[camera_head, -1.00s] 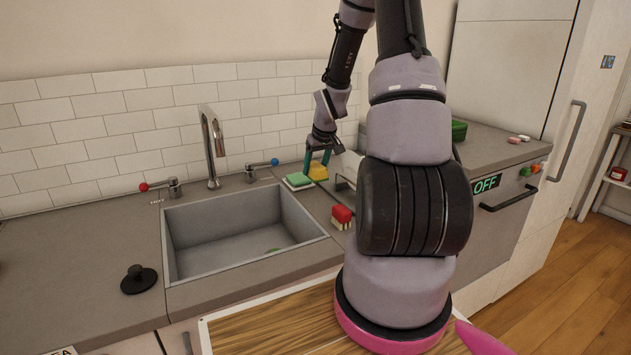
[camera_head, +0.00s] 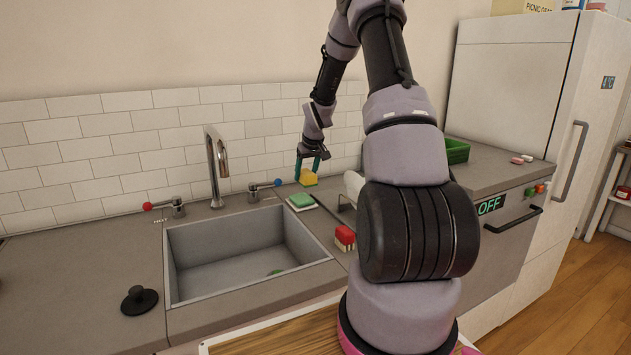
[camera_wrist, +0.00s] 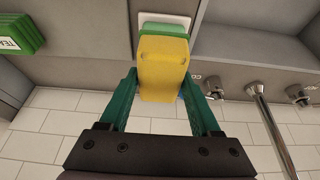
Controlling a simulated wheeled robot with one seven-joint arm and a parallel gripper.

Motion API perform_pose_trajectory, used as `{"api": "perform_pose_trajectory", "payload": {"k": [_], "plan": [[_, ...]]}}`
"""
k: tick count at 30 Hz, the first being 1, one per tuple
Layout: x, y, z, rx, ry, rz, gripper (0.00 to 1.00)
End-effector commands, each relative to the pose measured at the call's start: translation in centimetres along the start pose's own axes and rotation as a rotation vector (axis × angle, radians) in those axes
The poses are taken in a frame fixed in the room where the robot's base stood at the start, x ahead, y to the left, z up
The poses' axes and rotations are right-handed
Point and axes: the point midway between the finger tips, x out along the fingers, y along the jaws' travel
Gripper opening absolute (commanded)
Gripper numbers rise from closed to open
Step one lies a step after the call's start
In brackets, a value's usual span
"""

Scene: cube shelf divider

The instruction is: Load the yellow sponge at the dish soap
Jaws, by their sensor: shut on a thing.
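The wrist view shows the sponge (camera_wrist: 162,68) between the two green fingers (camera_wrist: 160,104). A green sponge (camera_head: 301,200) lies on a white tray on the counter, below the held sponge. In the wrist view the green sponge (camera_wrist: 163,29) shows just past the yellow one. I cannot make out the dish soap for certain in either view.
The sink (camera_head: 245,262) has a tall faucet (camera_head: 216,165) and red and blue tap knobs. A red-topped brush (camera_head: 345,236) stands right of the sink. A green crate (camera_head: 455,152) is at the back right. A black stopper (camera_head: 139,299) lies on the left counter.

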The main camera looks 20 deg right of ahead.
Motion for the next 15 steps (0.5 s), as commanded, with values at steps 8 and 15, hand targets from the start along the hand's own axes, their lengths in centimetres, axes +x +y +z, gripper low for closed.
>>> {"api": "perform_pose_trajectory", "payload": {"k": [8, 15], "plan": [[1.9, -0.3, -3.1, -0.002, -0.002, 0.002, 0.20], [4.0, -0.3, -2.1, -0.003, -0.003, 0.002, 0.20]]}}
